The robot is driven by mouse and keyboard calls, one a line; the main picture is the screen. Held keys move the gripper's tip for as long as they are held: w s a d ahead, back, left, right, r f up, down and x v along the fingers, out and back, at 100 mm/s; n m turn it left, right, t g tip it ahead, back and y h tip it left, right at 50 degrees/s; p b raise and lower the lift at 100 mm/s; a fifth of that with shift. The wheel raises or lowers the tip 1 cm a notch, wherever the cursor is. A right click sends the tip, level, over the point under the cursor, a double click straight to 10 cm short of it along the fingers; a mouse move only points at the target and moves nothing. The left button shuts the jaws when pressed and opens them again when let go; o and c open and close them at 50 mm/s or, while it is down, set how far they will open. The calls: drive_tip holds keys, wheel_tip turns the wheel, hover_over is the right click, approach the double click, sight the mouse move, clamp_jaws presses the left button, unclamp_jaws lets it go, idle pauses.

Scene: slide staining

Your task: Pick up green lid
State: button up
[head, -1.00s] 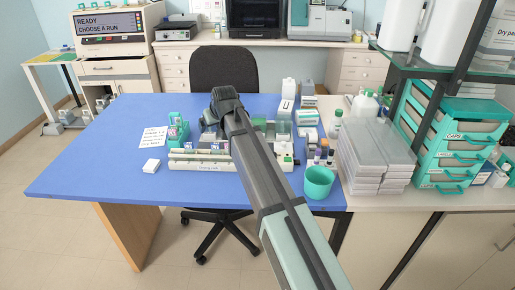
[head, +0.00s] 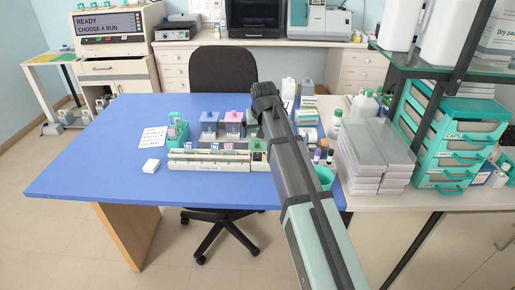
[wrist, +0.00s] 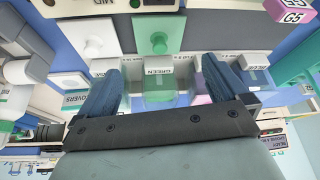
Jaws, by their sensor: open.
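The green lid (wrist: 158,22) is a flat square plate with a round knob, at top centre in the wrist view. In the head view a green square with a knob (head: 258,146) shows at the right of the rack, just left of my arm. My gripper (wrist: 161,64) is open and empty, its two dark fingers apart. The lid lies just beyond the fingertips, in line with the gap. A clear green jar labelled GREEN (wrist: 160,93) shows between the fingers. In the head view my gripper (head: 262,100) hangs over the back of the rack.
A white lid with a knob (wrist: 92,42) lies left of the green one in the wrist view. Jars with blue (head: 209,117) and pink (head: 233,116) lids stand behind the rack (head: 200,164). Bottles and a teal cup (head: 325,176) are to the right.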

sight(258, 142)
drive_tip(key=shift+x, duration=3.95)
drive_tip(key=shift+s+d, duration=0.1)
drive_tip(key=shift+s, duration=0.05)
drive_tip(key=c, duration=0.9)
